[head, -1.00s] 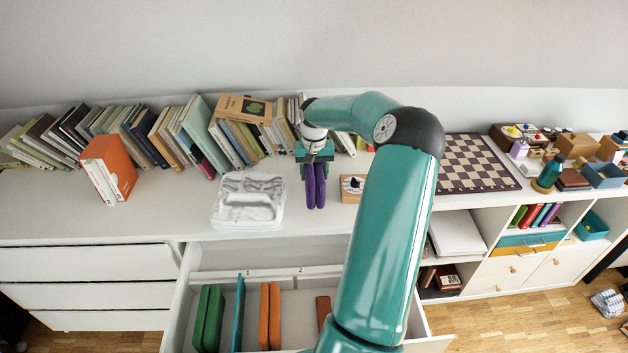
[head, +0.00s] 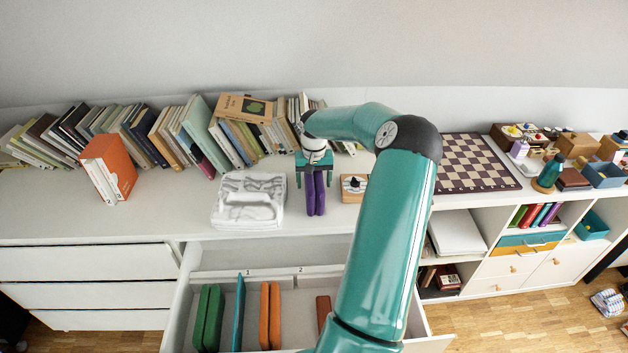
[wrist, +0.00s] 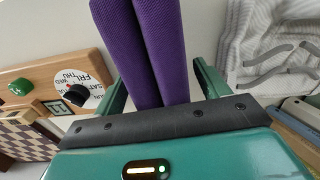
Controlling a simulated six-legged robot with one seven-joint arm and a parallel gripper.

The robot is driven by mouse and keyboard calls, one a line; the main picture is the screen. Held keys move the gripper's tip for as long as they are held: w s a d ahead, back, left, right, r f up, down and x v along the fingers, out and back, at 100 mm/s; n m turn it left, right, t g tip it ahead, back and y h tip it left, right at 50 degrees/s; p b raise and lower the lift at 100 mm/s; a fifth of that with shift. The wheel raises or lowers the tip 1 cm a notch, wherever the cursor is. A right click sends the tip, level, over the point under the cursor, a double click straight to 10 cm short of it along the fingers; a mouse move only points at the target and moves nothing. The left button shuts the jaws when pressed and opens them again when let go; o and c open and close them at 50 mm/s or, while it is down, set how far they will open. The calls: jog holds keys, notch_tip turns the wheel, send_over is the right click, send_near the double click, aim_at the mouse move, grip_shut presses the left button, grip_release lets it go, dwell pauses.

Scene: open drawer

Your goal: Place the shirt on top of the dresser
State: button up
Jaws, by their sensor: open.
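The purple folded shirt (head: 315,194) stands on edge on the white dresser top (head: 130,215), as two long narrow folds side by side. It also shows in the wrist view (wrist: 135,50). My gripper (head: 314,180) is open above the shirt, one finger on each side. In the wrist view my gripper's fingers (wrist: 162,72) stand apart from the purple cloth, with a gap on both sides. The shirt's base is hard to see in the wrist view.
A white and grey folded cloth (head: 248,200) lies left of the shirt. A wooden calendar block (head: 354,188) is close on its right. Books (head: 215,140) lean behind. The open drawer (head: 205,268) below holds green, blue, orange and brown folded items.

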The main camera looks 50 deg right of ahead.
notch_tip(320, 180, up, 12)
jog(key=shift+r, duration=0.15)
jog(key=shift+w+a+r, duration=0.2)
jog(key=shift+a, duration=0.2)
jog(key=w+a+r+n+h, duration=0.15)
jog(key=a+r, duration=0.25)
jog(key=a, duration=0.5)
jog(key=a+r+n, duration=0.2)
jog(key=a+r, duration=0.1)
jog(key=a, duration=0.6)
jog(key=w+a+r+n+h, duration=0.15)
jog(key=a+r, duration=0.25)
jog(key=a, duration=0.5)
jog(key=s+a+r+n+t+y, duration=0.1)
jog(key=s+a+n+t+y, duration=0.2)
jog(key=s+a, duration=1.4)
jog(key=a+n+t, duration=0.1)
jog(key=a+t, duration=0.1)
jog(key=a, duration=0.2)
jog(key=shift+s+r+n+t, duration=0.25)
jog(key=shift+n+t, duration=0.05)
jog(key=shift+n, duration=0.1)
